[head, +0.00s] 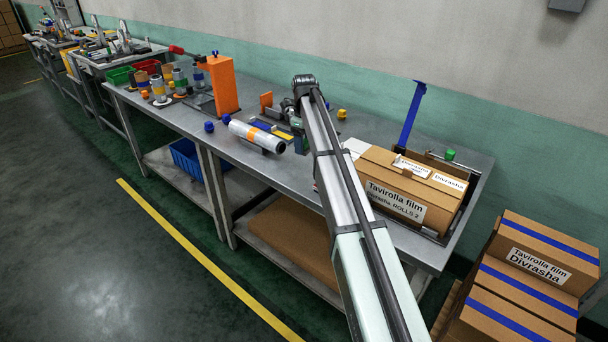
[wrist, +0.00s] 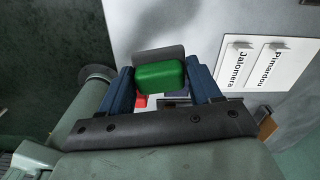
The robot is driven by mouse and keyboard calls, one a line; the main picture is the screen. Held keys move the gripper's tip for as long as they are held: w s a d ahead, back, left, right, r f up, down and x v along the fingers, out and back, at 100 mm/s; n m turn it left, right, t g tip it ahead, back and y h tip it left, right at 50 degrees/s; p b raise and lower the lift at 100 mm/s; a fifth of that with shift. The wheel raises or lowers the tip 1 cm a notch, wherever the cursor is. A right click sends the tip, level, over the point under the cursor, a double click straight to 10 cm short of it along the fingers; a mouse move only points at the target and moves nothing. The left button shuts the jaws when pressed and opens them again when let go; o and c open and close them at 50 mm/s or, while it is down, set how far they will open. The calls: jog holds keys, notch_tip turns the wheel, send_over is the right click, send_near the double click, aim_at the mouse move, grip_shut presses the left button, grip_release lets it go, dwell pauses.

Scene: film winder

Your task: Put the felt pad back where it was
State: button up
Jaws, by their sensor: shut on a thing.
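My gripper (wrist: 160,82) is shut on a green block (wrist: 160,75) in the wrist view, with a dark grey flat piece (wrist: 158,52) against its far side. I take these together as the felt pad. The blue fingers press on its left and right sides. The pad's underside is hidden, so I cannot tell whether it touches the table. In the head view my gripper (head: 300,143) is over the middle of the bench, with the pad mostly hidden by my arm.
The bench (head: 235,150) holds a film roll (head: 256,136), an orange stand (head: 223,85) and a blue post (head: 411,114). A white label sheet (wrist: 266,62) lies right of the pad. A red piece (wrist: 141,101) shows below it.

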aim_at(304, 174)
jog(key=shift+w+m, duration=0.3)
jog(key=shift+m, duration=0.6)
jog(key=shift+f, duration=5)
jog(key=shift+f, duration=0.15)
jog(key=o, duration=1)
jog(key=shift+o, duration=0.2)
notch_tip(304, 174, up, 12)
jog(key=shift+r, duration=0.15)
